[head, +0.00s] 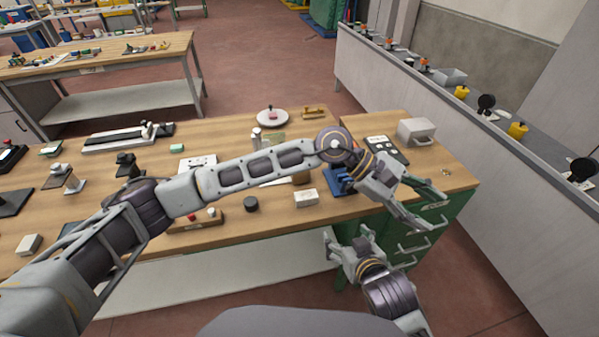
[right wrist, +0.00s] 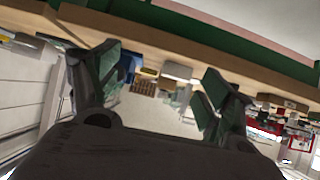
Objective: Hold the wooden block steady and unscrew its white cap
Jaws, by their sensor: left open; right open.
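A brown wooden block (head: 301,178) sits on the workbench, partly hidden behind my left forearm. I cannot make out a white cap on it. My left gripper (head: 436,208) is open and empty, over the right end of the bench near its front corner. It is to the right of the block and apart from it. My right gripper (head: 345,238) is open and empty, in front of the bench's front edge and below the block in the picture. Its spread fingers also show in the right wrist view (right wrist: 158,85), with nothing between them.
The workbench (head: 225,233) is crowded. A small white box (head: 306,198), a black round piece (head: 251,204) and a blue fixture (head: 340,182) stand near the front edge. A grey box (head: 416,131) is at the back right. Green drawers (head: 436,235) lie below.

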